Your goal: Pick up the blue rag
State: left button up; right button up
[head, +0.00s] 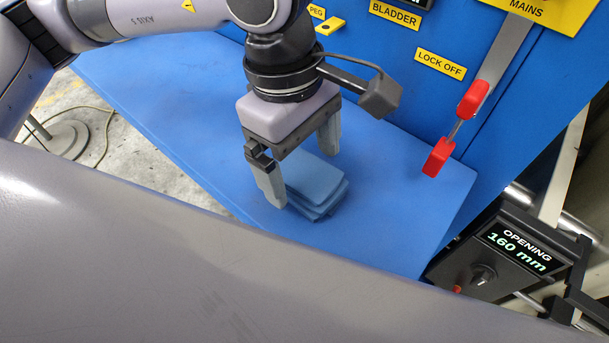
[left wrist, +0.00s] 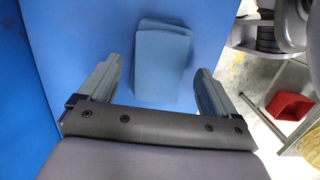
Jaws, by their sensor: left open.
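The blue rag (head: 318,183) is a folded, layered stack of grey-blue cloth lying on the blue shelf (head: 400,220). My left gripper (head: 303,175) is open above and around the rag, with one finger on the near left side and the other at the far right. In the left wrist view, the rag (left wrist: 160,65) lies ahead of and between the two open fingers of the left gripper (left wrist: 162,85), with a gap beside each finger. Whether the fingertips reach down to the rag's height is hard to tell. My right gripper is not in view.
Behind the shelf is a blue panel with yellow labels and a red-ended lever (head: 438,157). A dark display box (head: 510,250) reading 160 mm is at the right. A red bin (left wrist: 289,105) stands on the floor in the left wrist view. The shelf around the rag is clear.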

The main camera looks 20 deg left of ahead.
aim_at(303, 170)
pick_arm(q)
jog(key=shift+f, duration=0.2)
jog(key=c, duration=1.2)
jog(key=shift+o, duration=0.2)
notch_tip(303, 170, up, 20)
jog(key=o, duration=0.5)
jog(key=shift+c, duration=0.2)
jog(key=c, duration=0.5)
